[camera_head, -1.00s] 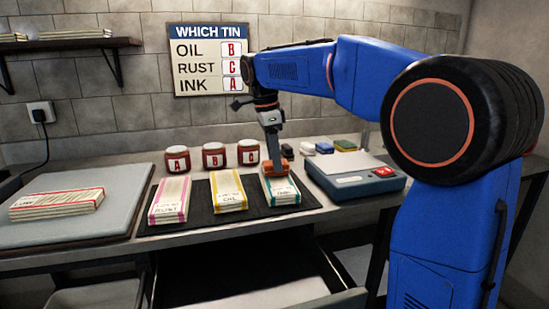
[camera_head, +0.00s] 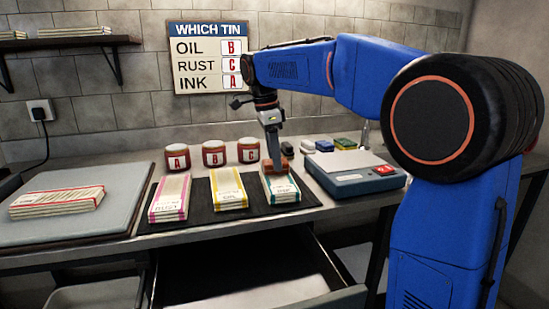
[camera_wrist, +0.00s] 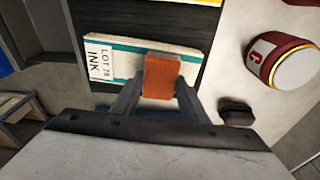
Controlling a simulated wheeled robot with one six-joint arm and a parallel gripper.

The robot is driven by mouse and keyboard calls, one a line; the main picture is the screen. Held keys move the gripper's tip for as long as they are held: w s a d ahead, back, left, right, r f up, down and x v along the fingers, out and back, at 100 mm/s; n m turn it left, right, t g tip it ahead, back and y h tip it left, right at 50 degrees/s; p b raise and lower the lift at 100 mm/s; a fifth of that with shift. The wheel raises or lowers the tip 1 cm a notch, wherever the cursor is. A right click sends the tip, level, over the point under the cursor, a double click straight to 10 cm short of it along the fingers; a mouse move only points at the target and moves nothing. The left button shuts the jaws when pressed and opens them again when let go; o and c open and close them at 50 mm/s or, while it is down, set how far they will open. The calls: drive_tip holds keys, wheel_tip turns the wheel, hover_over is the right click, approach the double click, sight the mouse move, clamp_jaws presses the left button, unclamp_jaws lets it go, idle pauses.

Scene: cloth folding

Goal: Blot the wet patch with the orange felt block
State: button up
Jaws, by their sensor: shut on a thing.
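My gripper (camera_head: 273,158) is shut on the orange felt block (camera_wrist: 161,76). It holds the block over the far end of the teal-striped cloth bundle (camera_head: 282,190), whose tag reads INK in the wrist view. The block also shows in the head view (camera_head: 275,169). It looks at or just above the cloth; I cannot tell whether it touches. No wet patch shows clearly; the block and fingers hide part of the cloth.
Pink-striped (camera_head: 170,197) and yellow-striped (camera_head: 228,190) bundles lie left on the dark mat (camera_head: 203,199). Tins A (camera_head: 177,158), B (camera_head: 213,154) and C (camera_head: 248,151) stand behind. A blue-grey scale (camera_head: 352,180) is close right. An open drawer (camera_head: 335,300) juts out below.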

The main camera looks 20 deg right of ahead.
drive_tip(key=shift+r, duration=3.45)
drive_tip(key=shift+f, duration=0.1)
drive_tip(key=shift+f, duration=2.9)
drive_tip(key=shift+f, duration=0.55)
drive_tip(key=shift+r, duration=0.15)
drive_tip(key=shift+r, duration=3.4)
